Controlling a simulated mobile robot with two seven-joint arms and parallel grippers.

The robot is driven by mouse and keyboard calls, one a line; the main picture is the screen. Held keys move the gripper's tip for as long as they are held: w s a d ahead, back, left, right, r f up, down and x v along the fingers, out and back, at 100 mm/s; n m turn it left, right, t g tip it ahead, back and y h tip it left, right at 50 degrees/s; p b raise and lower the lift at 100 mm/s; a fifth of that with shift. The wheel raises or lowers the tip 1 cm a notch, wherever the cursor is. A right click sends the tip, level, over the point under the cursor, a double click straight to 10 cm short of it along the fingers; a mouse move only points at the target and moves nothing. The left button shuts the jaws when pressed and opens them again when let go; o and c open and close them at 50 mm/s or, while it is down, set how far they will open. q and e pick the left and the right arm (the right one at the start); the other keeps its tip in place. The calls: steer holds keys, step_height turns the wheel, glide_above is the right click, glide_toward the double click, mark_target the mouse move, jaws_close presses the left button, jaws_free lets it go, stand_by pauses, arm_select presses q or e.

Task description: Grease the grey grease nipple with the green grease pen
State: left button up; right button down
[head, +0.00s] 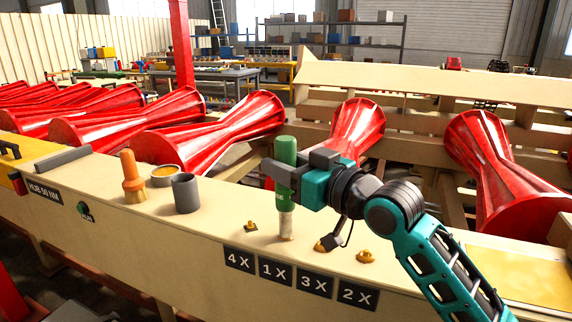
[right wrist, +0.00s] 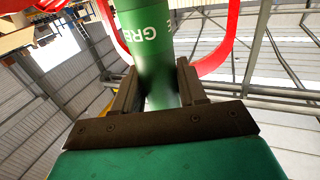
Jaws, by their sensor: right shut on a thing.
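The green grease pen (head: 286,152) is upright in my right gripper (head: 284,173), whose fingers are shut around its body. In the right wrist view the pen's green body (right wrist: 146,35) stands between the two dark fingers (right wrist: 157,90). Its pale lower end (head: 287,226) points down at the beige beam top, above the 1X label. Whether it touches a nipple there is hidden. Brass-coloured nipples show at the left (head: 251,227), beside the pen (head: 322,245) and at the right (head: 366,256). I cannot make out a grey one. My left gripper is not in view.
Left of the pen on the beam (head: 225,222) stand a grey cup (head: 186,194), an open tin (head: 165,175) and an orange brush (head: 133,178). Red rollers (head: 213,127) lie behind. Labels 4X, 1X, 3X and 2X (head: 357,295) run along the front face.

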mark_target(286, 139)
steer(key=shift+r, duration=0.15)
steer(key=shift+r+p, duration=1.45)
steer(key=shift+p, duration=0.05)
steer(key=shift+r, duration=1)
steer(key=shift+s, duration=0.1)
